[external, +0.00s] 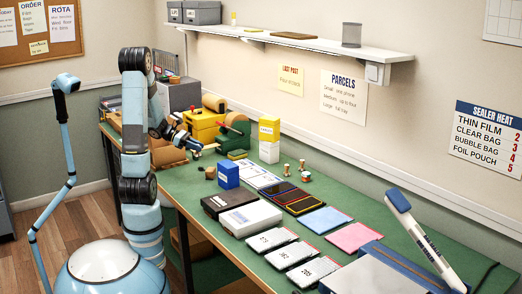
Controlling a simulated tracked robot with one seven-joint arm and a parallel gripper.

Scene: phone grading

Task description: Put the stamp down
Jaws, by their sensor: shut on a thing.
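My gripper (197,152) is at the end of my arm, over the left part of the green bench. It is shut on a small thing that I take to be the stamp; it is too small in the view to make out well. A small brown and dark object (210,173) sits on the bench just below and right of my gripper. Several wooden-handled stamps (302,165) stand upright at the back of the bench, right of the yellow and white box (269,139).
A blue box (228,175) and a black box (228,202) stand right of my gripper. Dark flat pads (291,198), a white card (256,176) and labelled grey pouches (270,240) cover the middle. A yellow machine (203,126) and a green dispenser (236,135) stand behind my gripper.

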